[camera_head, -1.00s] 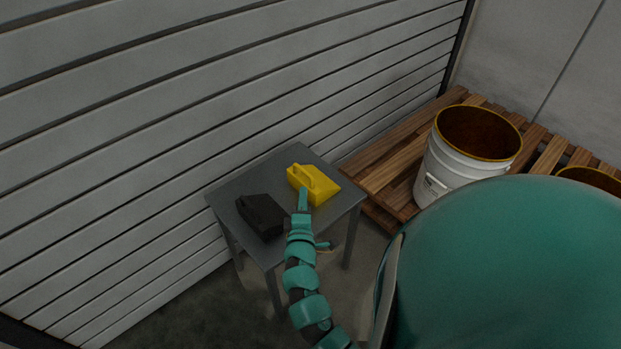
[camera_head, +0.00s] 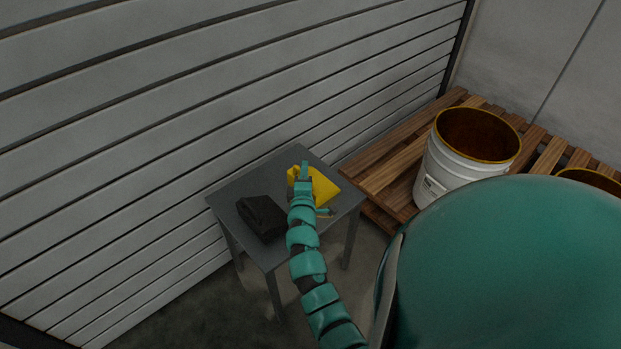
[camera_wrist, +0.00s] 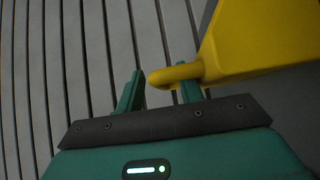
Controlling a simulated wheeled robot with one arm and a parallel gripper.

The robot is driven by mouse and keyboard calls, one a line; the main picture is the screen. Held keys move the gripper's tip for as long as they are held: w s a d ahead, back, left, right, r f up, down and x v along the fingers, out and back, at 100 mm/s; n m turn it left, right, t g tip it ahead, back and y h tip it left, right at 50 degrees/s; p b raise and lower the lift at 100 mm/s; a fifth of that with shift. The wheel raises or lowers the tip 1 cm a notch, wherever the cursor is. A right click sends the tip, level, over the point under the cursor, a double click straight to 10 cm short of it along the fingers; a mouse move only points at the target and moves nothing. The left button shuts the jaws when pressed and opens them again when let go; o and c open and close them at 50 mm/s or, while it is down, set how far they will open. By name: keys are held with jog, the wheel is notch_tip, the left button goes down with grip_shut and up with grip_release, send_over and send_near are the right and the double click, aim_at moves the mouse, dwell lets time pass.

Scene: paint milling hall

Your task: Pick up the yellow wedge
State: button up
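The yellow wedge (camera_head: 322,187) sits on the small grey table (camera_head: 285,168), partly hidden behind my arm in the head view. In the wrist view the wedge's yellow body (camera_wrist: 262,35) fills the upper right, and its rounded handle (camera_wrist: 178,74) reaches left between the two green fingers. My gripper (camera_wrist: 158,88) is open, with the handle's end in the gap between the fingers, nearer the right finger. In the head view my gripper (camera_head: 304,170) is at the wedge's left part.
A black wedge-shaped block (camera_head: 262,217) lies on the table, left of my arm. A slatted grey wall (camera_head: 150,110) stands close behind the table. A white bucket (camera_head: 462,155) stands on a wooden pallet (camera_head: 395,160) to the right.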

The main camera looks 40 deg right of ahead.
jog(key=shift+w+d, duration=0.2)
grip_shut()
dwell(1.4)
